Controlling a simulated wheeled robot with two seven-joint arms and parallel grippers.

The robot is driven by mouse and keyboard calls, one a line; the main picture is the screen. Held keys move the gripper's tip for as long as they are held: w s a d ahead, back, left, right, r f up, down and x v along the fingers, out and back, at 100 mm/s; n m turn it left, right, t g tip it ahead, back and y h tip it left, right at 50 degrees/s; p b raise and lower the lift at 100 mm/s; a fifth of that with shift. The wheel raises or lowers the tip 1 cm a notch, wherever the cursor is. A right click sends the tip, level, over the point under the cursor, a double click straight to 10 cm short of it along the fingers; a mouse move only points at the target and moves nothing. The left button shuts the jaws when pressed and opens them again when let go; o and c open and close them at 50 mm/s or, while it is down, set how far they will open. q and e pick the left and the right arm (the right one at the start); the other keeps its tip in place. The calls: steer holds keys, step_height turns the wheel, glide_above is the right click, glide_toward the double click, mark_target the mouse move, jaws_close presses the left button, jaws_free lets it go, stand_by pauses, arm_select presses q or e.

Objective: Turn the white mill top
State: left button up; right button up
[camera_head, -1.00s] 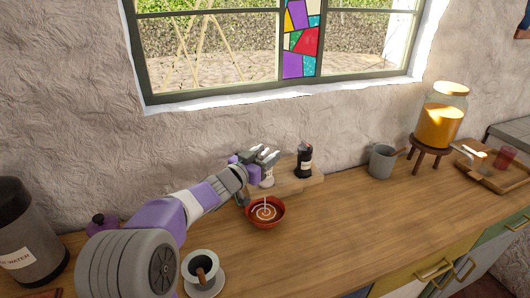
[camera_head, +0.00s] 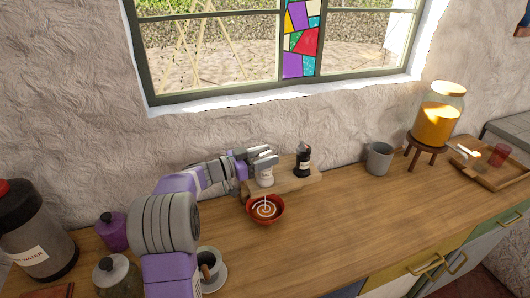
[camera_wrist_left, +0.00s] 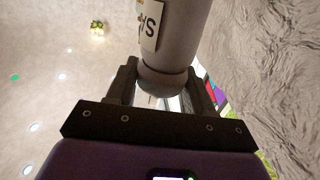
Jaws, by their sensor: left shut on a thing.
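My right gripper is not in view.
A dark mill (camera_head: 303,160) stands right of the white one on the board. A red bowl (camera_head: 279,212) is just in front. A grey mug (camera_head: 379,158) and a juice jar (camera_head: 438,120) on a stand are to the right. The counter's front middle is clear.

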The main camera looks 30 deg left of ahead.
arm_select(q)
steer(key=shift+d+f+h, duration=0.1)
steer(key=shift+f+h, duration=0.1)
steer(key=shift+h, duration=0.1)
steer(key=o, duration=1)
steer(key=shift+r, duration=0.1)
steer(key=shift+s+a, duration=0.2)
steer(key=p+v, duration=0.1)
steer(key=v, duration=0.6)
steer(key=shift+r, duration=0.1)
